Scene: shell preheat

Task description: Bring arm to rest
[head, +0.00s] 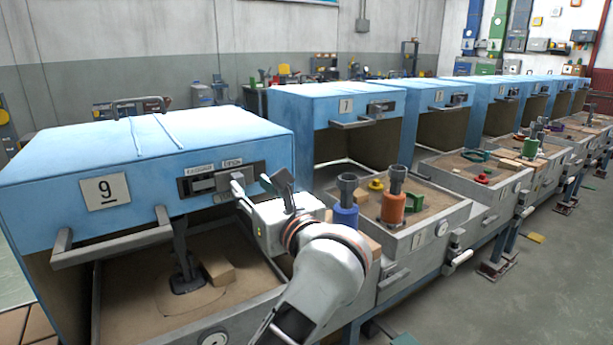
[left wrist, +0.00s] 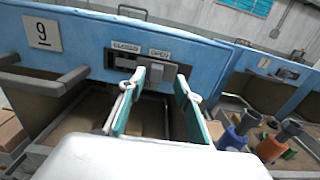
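My left gripper (head: 260,187) is in front of the right part of the blue station 9 hood (head: 65,160). In the left wrist view its two teal-padded fingers (left wrist: 160,82) stand apart with nothing held between them. Behind the fingers is a dark panel (head: 222,180) labelled CLOSED and OPEN. In the left wrist view a grey slider (left wrist: 163,70) shows on its OPEN side, partly behind the fingers. I cannot tell whether a finger touches it. The hood is raised above a sand bed (head: 150,285). My right gripper is not in view.
A grey handle bar (head: 115,243) juts from the hood's front. A dark tool (head: 187,280) and a tan block (head: 217,268) stand in the bed. Right of my arm, a tray (head: 430,228) holds blue (head: 345,213) and orange (head: 393,207) pieces. The aisle floor (head: 530,285) is open.

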